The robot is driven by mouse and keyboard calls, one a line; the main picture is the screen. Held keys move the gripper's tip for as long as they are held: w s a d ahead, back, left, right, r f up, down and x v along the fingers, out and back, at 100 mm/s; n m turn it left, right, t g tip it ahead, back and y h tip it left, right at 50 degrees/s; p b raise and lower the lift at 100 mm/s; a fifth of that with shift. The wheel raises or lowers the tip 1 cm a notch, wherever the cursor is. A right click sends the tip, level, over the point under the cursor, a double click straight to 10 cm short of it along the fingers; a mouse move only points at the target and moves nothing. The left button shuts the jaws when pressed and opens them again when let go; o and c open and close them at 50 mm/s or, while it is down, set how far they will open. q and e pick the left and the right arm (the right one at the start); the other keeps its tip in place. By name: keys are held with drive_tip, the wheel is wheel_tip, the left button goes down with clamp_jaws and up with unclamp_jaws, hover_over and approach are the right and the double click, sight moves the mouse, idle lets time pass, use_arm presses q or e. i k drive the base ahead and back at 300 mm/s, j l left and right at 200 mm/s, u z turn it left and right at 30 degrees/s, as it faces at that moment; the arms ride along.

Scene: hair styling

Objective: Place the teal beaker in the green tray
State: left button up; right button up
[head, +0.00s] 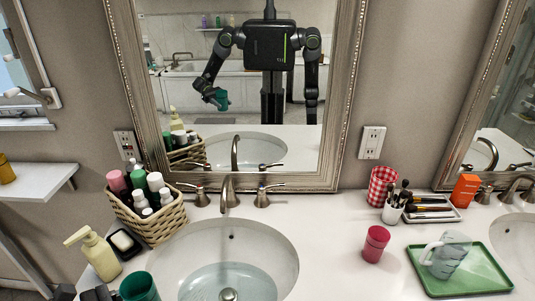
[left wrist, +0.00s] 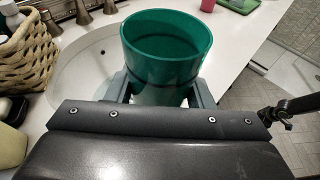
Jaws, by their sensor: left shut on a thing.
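The teal beaker (head: 139,287) is at the bottom left of the head view, in front of the basin. In the left wrist view the teal beaker (left wrist: 166,50) stands upright and open-topped between the fingers of my left gripper (left wrist: 160,92), which is shut on it. In the head view only a dark part of my left gripper (head: 100,294) shows at the bottom edge. The green tray (head: 478,278) lies flat on the counter at the far right, with a clear measuring jug (head: 450,256) on it. My right gripper is in neither view directly.
A sink basin (head: 255,245) with a faucet (head: 228,192) lies right of the beaker. A pink cup (head: 375,244) stands left of the tray. A wicker basket (head: 165,222), a soap dispenser (head: 95,252) and a soap dish (head: 128,252) are at left. The tray's front part is bare.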

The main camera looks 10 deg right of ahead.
sight(479, 266)
drive_tip(key=l+u, duration=0.1)
drive_tip(key=l, duration=0.45)
drive_tip(key=l+u, duration=0.1)
drive_tip(key=l, duration=0.4)
drive_tip(key=k+l+u, duration=0.1)
drive_tip(key=l, duration=0.45)
drive_tip(key=k+l+u, duration=0.1)
drive_tip(key=l, duration=0.4)
drive_tip(key=k+l, duration=0.1)
drive_tip(key=l, duration=0.5)
drive_tip(key=k+l, duration=0.1)
drive_tip(key=l, duration=0.5)
drive_tip(key=k+l, duration=0.1)
drive_tip(key=l, duration=0.5)
drive_tip(key=k+l, duration=0.1)
drive_tip(key=l, duration=0.5)
drive_tip(key=i+u, duration=0.05)
